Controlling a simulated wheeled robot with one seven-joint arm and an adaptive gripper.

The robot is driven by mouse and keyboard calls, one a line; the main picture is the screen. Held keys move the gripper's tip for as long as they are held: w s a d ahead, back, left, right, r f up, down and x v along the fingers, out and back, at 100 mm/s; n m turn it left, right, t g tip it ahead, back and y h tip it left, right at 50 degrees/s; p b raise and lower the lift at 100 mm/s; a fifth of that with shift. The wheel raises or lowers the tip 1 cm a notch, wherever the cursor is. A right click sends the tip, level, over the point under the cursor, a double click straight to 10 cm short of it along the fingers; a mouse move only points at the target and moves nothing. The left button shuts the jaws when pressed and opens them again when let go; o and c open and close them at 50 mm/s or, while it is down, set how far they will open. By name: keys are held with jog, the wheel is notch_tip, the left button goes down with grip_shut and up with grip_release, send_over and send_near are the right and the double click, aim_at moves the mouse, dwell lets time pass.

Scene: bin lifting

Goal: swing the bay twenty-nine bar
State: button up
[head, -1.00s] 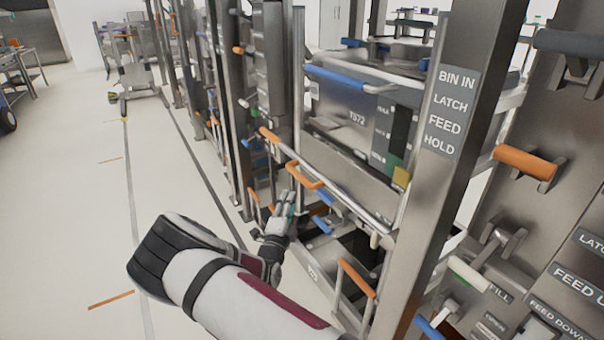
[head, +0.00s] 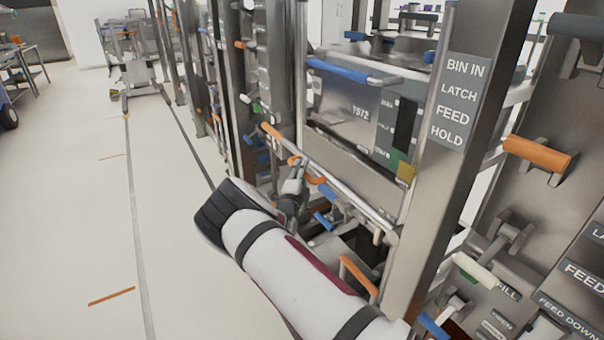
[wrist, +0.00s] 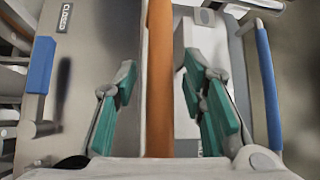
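A long metal bar (head: 345,195) with an orange end slants across the front of a bay in the head view. An orange handle (head: 312,177) sits on it, partly hidden by my gripper (head: 297,177). In the wrist view an orange bar (wrist: 160,40) runs lengthwise between the two green-padded fingers of my gripper (wrist: 158,78). The fingers are open, with a gap showing on each side of the orange bar. I cannot tell how deep it lies between them. No number twenty-nine is legible.
A steel post (head: 450,110) with a sign reading BIN IN, LATCH, FEED, HOLD stands right of the bay. Blue handles (head: 352,72) and another orange handle (head: 358,275) are near. A CLOSED label (wrist: 65,17) shows in the wrist view. Open floor (head: 70,220) lies left.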

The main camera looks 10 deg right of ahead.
grip_shut()
